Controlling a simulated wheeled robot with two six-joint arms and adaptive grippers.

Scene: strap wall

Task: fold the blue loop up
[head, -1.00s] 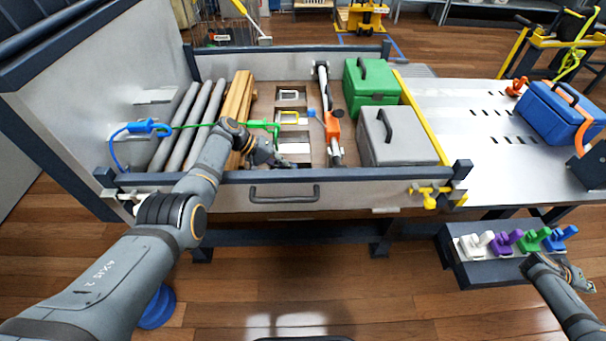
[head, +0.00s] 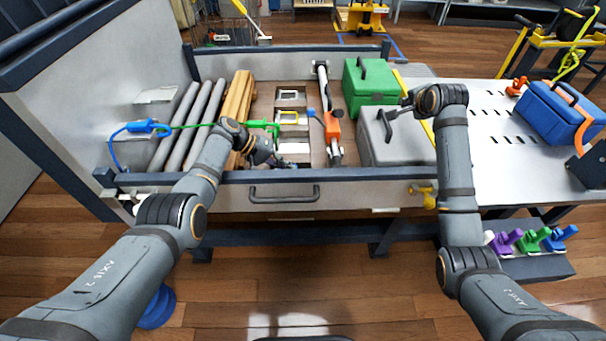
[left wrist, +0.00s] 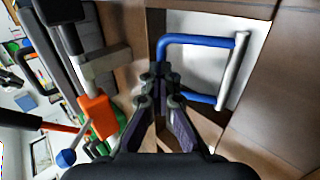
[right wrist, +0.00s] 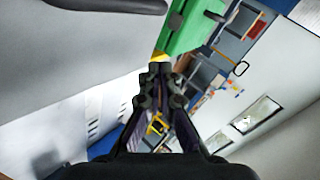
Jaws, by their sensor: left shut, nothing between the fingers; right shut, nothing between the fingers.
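The blue loop (left wrist: 195,40) is a U-shaped bar joined to a silver rod, over a pale plate (left wrist: 200,70) in the left wrist view. My left gripper (left wrist: 160,78) is shut and empty, its fingertips close beside the loop's outer end and hiding part of it. I cannot tell whether they touch. In the head view the left gripper (head: 284,163) is low in the bed near the front wall, and the loop is mostly hidden there. My right gripper (head: 405,104) is shut and empty above the grey case (head: 400,145); its fingertips show in the right wrist view (right wrist: 158,75).
A white loop (head: 289,95) and a yellow loop (head: 289,117) lie further back. An orange-marked bar (head: 332,130) stands to their right, a green case (head: 370,85) behind the grey one. Wood planks (head: 239,95) and grey pipes (head: 188,125) lie left. The bed's front wall (head: 220,195) is near.

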